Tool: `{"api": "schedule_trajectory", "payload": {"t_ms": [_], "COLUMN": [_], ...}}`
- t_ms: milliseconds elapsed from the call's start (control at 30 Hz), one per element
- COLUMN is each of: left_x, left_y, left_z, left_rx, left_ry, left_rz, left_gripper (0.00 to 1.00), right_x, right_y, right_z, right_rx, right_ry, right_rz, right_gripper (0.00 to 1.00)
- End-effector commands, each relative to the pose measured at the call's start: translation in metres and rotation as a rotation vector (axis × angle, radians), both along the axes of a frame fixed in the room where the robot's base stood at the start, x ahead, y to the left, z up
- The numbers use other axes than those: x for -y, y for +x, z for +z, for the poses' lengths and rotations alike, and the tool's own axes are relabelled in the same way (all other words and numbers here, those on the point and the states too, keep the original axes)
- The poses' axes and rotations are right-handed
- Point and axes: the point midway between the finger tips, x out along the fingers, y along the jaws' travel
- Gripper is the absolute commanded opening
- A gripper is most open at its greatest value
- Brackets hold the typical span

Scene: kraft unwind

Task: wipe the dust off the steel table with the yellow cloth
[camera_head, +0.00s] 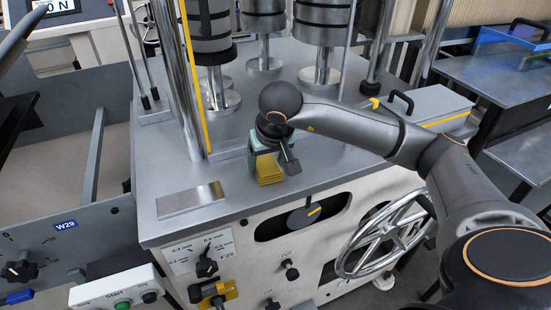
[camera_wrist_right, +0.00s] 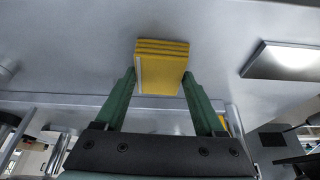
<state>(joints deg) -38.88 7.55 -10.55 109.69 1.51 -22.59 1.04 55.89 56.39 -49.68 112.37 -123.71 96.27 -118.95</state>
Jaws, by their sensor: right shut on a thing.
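The yellow cloth (camera_head: 269,169) is a folded pad with several layers, at the front middle of a grey steel top (camera_head: 235,172). My right gripper (camera_head: 267,152) points down over it and is shut on the cloth. In the right wrist view the cloth (camera_wrist_right: 162,72) sits between the tips of the two green fingers (camera_wrist_right: 158,88). I cannot tell whether the cloth touches the steel. I cannot make out clear dust on this top. A separate steel table (camera_head: 505,75) at the right has a faint brownish patch (camera_head: 530,62). My left gripper is not in view.
A flat metal plate (camera_head: 190,199) lies left of the cloth. Steel posts and black-banded cylinders (camera_head: 210,25) stand behind. A grey box with a black handle (camera_head: 430,105) is to the right. A handwheel (camera_head: 385,235) sticks out in front. A blue tray (camera_head: 500,38) is at the far right.

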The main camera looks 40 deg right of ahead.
Motion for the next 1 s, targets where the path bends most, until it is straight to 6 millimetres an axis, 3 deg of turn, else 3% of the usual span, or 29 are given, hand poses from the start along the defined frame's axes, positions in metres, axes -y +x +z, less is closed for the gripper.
{"api": "schedule_trajectory", "payload": {"t_ms": [133, 367, 700, 1000], "left_x": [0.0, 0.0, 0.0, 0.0], "left_y": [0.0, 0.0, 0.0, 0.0], "left_z": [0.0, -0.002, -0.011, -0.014], "left_rx": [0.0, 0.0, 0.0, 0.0], "left_ry": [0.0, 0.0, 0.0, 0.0], "left_rz": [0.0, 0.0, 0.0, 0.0], "left_gripper": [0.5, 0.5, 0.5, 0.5], "right_x": [-0.01, -0.007, 0.02, 0.031], "right_y": [0.002, 0.009, 0.003, 0.0], "right_z": [-0.002, -0.001, -0.001, -0.001], "right_rx": [-0.003, -0.003, -0.002, -0.003], "right_ry": [0.001, 0.0, -0.001, 0.0], "right_rz": [0.002, 0.0, -0.002, -0.002], "right_gripper": [0.27, 0.27, 0.27, 0.27]}}
